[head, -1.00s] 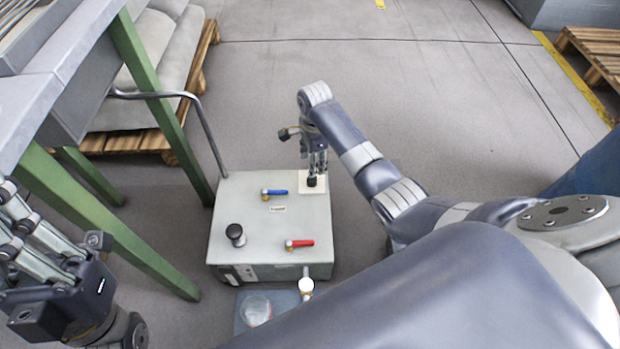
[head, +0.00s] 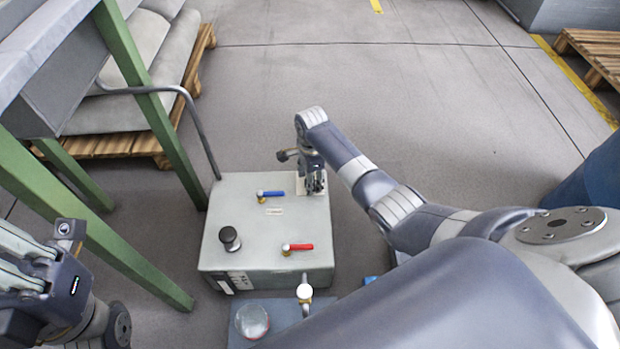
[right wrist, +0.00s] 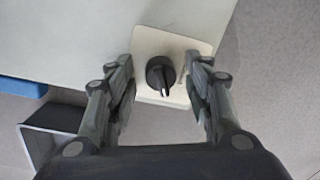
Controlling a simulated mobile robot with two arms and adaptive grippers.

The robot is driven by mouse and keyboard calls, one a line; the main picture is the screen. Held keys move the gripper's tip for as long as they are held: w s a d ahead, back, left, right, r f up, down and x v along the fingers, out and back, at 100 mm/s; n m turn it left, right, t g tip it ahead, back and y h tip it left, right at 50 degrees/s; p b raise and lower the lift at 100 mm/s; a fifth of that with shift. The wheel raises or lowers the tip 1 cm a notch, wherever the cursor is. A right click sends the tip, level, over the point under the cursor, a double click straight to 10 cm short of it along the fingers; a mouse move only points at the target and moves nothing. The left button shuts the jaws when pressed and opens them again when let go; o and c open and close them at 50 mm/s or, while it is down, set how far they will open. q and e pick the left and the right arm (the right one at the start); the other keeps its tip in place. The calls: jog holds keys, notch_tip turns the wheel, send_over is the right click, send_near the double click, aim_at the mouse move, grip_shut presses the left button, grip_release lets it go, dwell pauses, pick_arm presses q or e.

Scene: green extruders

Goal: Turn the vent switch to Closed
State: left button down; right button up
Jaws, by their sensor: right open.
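The vent switch (right wrist: 161,76) is a black rotary knob on a pale square plate (right wrist: 150,44), seen in the right wrist view. The plate sits at the far right corner of the grey box top (head: 260,232) in the head view. My right gripper (right wrist: 162,88) is open, with one finger on each side of the knob and visible gaps to it. In the head view my right gripper (head: 314,188) hides the knob and most of the plate. My left gripper (head: 40,275) is at the lower left, away from the box; its fingertips are not clear.
The box top also carries a blue-handled valve (head: 271,194), a red-handled valve (head: 298,247) and a black knob (head: 230,238). A green-legged frame (head: 150,125) stands to the left. A bent grey pipe (head: 196,130) rises behind the box. Open floor lies beyond.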

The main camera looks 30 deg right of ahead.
jog(key=c, duration=1.1)
